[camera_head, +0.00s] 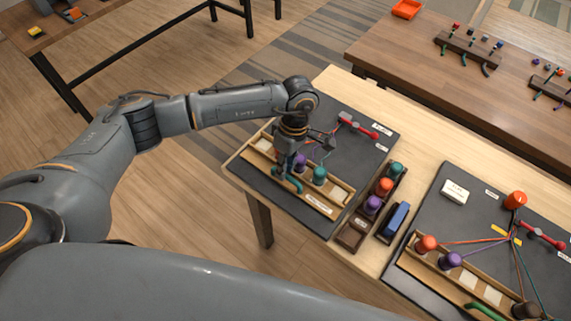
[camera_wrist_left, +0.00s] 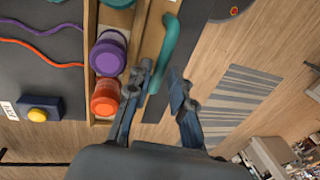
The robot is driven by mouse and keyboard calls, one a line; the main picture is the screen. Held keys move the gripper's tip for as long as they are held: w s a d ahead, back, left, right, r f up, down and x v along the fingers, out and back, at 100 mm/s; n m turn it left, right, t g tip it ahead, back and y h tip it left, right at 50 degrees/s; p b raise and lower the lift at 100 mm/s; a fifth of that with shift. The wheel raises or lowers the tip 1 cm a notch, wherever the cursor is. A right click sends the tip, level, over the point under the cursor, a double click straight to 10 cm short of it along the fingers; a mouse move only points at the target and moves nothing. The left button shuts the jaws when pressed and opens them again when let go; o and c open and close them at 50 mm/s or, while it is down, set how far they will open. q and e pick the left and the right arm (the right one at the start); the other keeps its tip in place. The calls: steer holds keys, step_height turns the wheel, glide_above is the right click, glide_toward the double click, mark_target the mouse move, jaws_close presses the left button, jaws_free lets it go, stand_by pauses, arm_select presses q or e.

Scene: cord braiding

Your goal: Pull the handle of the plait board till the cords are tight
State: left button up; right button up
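The dark plait board (camera_head: 252,181) lies on the near table, with a pale wooden tray along its front edge. A teal curved handle (camera_head: 293,182) sticks out at that front edge; it also shows in the left wrist view (camera_wrist_left: 173,42). My left gripper (camera_head: 286,165) is down at the handle. In the left wrist view its two fingers (camera_wrist_left: 161,72) are apart, with the near end of the handle between them; contact is unclear. Purple (camera_wrist_left: 107,55) and orange (camera_wrist_left: 105,97) spools stand in the tray beside it. Purple and orange cords run across the board. My right gripper is out of view.
A red bar (camera_head: 362,126) lies at the board's back. A dark rack of spools (camera_head: 355,228) and a blue block (camera_head: 396,219) stand right of the board. A second board (camera_head: 455,219) with cords lies further right. Floor is clear in front of the handle.

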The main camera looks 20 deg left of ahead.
arm_select(q)
steer(key=shift+f, duration=0.25)
jaws_close()
steer(key=shift+s, duration=0.1)
steer(key=s, duration=0.1)
steer(key=s+a, duration=0.1)
steer(key=s, duration=0.2)
steer(key=shift+s+a+p, duration=0.3)
steer(key=shift+a+p, duration=0.05)
steer(key=shift+p, duration=0.05)
steer(key=shift+w, duration=0.1)
